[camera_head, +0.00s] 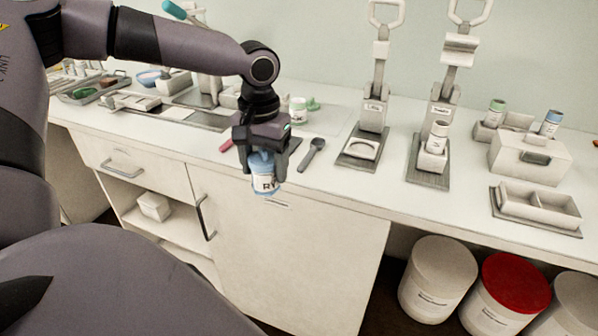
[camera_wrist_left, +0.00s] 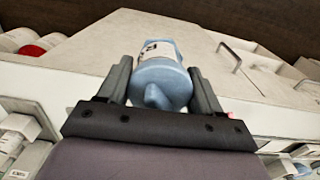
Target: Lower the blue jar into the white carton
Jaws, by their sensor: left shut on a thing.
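The blue jar (camera_head: 266,184) has a blue lid and a white label with dark letters. My left gripper (camera_head: 263,167) points down and is shut on it, with a finger on each side. The jar hangs roughly upright and overlaps the counter's front edge in the head view. The left wrist view shows its blue lid (camera_wrist_left: 160,86) between the fingers. I cannot tell for certain which white box is the carton. A white two-compartment box (camera_head: 538,206) stands at the right of the counter, and a small white box (camera_head: 154,206) sits on the open shelf below. My right gripper is not in view.
A dark spoon (camera_head: 312,153) lies on the counter right of the gripper. Two white lever presses (camera_head: 373,113) (camera_head: 441,118) stand further right, near a handled white box (camera_head: 530,160). Tubs with white and red lids (camera_head: 515,283) stand under the counter.

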